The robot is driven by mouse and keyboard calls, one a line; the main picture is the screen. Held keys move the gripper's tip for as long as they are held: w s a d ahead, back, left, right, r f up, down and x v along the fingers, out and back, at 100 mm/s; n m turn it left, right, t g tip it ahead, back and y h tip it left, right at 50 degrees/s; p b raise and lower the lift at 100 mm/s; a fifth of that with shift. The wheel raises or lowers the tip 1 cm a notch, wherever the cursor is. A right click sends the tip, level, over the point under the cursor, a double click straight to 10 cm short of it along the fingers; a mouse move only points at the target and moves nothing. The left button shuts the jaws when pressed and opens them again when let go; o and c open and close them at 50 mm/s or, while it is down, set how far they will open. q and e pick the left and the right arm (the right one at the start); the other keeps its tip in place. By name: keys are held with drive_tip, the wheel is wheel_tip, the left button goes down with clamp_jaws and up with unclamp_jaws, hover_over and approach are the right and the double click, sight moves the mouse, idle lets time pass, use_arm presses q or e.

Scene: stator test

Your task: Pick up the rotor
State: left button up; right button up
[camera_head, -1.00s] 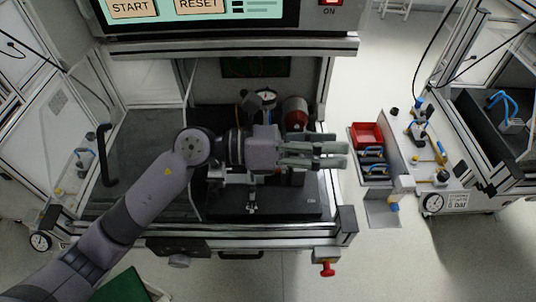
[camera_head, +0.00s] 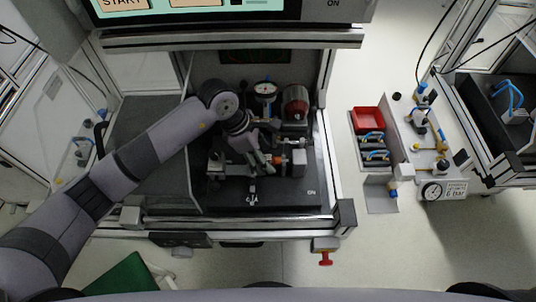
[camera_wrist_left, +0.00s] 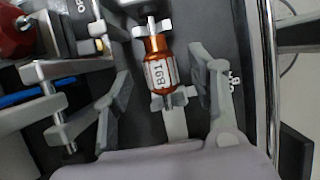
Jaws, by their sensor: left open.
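In the left wrist view the rotor (camera_wrist_left: 158,68) sits on a light metal support, between the two spread fingers of my left gripper (camera_wrist_left: 158,88). In the head view the rotor (camera_head: 281,160) is a small orange patch, partly hidden by my gripper. My left gripper (camera_head: 264,159) is open, pointing down over the fixture, with its fingers around the rotor's place; I cannot tell whether they touch it. My right gripper is not in view.
A dial gauge (camera_head: 265,89) and a red motor-like cylinder (camera_head: 296,106) stand behind the fixture. The black base plate (camera_head: 285,198) has bare room in front. A red bin (camera_head: 368,120) lies to the right, outside the bench. The bench's metal posts and front rail surround the area.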

use_arm(q)
drive_tip(key=shift+d+f, duration=0.25)
drive_tip(key=shift+f, duration=0.4)
drive_tip(key=shift+c, duration=0.4)
clamp_jaws()
